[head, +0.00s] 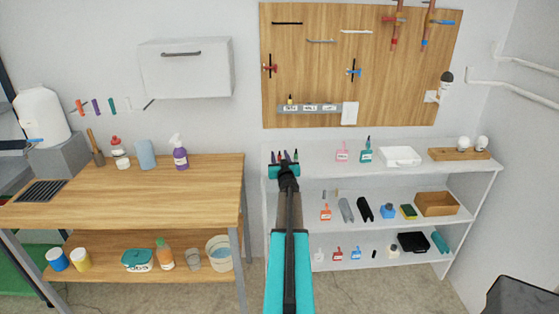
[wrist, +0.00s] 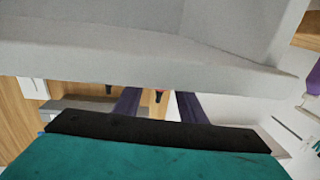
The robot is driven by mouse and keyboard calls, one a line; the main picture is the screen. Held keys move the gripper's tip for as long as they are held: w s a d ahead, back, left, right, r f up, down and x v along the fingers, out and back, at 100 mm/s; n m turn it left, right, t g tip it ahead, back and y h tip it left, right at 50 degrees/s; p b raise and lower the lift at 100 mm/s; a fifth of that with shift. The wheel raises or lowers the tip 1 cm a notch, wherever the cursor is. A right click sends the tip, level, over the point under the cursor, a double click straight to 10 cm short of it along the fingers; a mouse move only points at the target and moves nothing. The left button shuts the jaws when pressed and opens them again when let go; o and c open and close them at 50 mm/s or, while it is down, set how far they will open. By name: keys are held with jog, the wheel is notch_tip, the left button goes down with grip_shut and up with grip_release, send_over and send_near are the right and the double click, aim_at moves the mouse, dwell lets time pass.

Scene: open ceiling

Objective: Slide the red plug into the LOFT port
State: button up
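My gripper (head: 285,162) is teal and black, with dark purple fingers, and reaches over the front of the shelf top at the centre. In the wrist view its fingers (wrist: 158,105) are spread apart. Nothing is seen gripped. A grey port strip (head: 282,109) on the wooden board carries several white labels, too small to read surely.
The white shelf unit (head: 318,166) holds a pink and a teal tagged item, a white box (head: 400,156) and a wooden bulb holder (head: 459,154). A wooden workbench (head: 120,195) stands at left with bottles. A white note (head: 349,112) hangs right of the strip.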

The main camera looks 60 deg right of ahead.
dwell(0.3)
grip_shut()
jog(key=shift+r, duration=0.1)
jog(key=shift+r, duration=0.45)
notch_tip(320, 180, up, 3)
jog(key=shift+s+a+f, duration=0.15)
jog(key=w+a+r+b+v, duration=0.1)
jog(key=v, duration=1.4)
jog(key=shift+s, duration=0.2)
jog(key=shift+a+r, duration=0.1)
jog(key=shift+a, duration=0.05)
